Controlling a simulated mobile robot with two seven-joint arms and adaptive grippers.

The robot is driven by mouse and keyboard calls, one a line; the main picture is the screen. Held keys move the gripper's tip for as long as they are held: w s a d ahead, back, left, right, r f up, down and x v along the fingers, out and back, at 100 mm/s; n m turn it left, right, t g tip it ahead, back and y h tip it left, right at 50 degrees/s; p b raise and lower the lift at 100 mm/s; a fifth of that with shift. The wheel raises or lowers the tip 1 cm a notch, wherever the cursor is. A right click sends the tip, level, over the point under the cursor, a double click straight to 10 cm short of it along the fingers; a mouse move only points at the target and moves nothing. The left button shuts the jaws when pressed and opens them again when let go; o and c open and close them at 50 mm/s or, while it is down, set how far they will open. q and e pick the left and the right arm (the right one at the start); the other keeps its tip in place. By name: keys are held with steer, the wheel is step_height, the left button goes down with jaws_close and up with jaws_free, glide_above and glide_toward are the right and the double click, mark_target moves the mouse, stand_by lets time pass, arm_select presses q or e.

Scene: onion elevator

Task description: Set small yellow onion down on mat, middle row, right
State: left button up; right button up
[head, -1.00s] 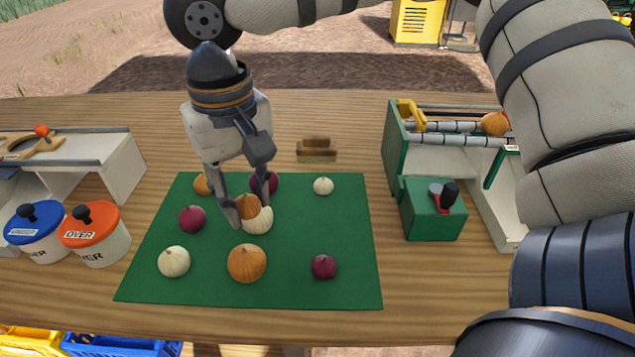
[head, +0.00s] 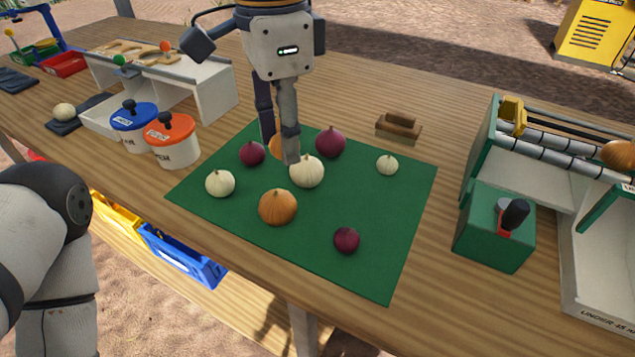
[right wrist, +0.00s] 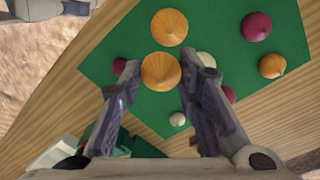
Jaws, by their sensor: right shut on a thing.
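The small yellow onion (right wrist: 161,71) is between the fingertips of my right gripper (right wrist: 161,80) in the right wrist view, with the green mat behind it. In the head view, my right gripper (head: 279,158) points down over the mat (head: 370,265), left of the middle white onion (head: 307,172). An orange patch (head: 275,146) shows by its fingers there; I cannot tell whether it is the held onion or another behind. The middle row's right spot is bare, between the back white onion (head: 387,165) and the front red onion (head: 346,240). My left gripper is out of view.
A larger yellow onion (head: 278,207) and a white onion (head: 220,184) lie in the front row. Red onions (head: 252,153) (head: 330,142) lie farther back. Lidded pots (head: 171,140) stand left of the mat. A green box with a lever (head: 495,228) stands right.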

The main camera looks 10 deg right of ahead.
steer(key=shift+a+m, duration=0.4)
steer(key=shift+a, duration=0.05)
steer(key=w+d+f, duration=0.1)
steer(key=d+f, duration=0.3)
steer(key=d, duration=0.5)
glide_above(369, 205)
step_height(369, 205, down, 5)
steer(key=shift+a+f, duration=0.15)
steer(key=f, duration=0.3)
steer(key=shift+d, duration=0.2)
steer(key=shift+f, duration=0.2)
steer(key=shift+f, duration=0.1)
steer(key=o, duration=1)
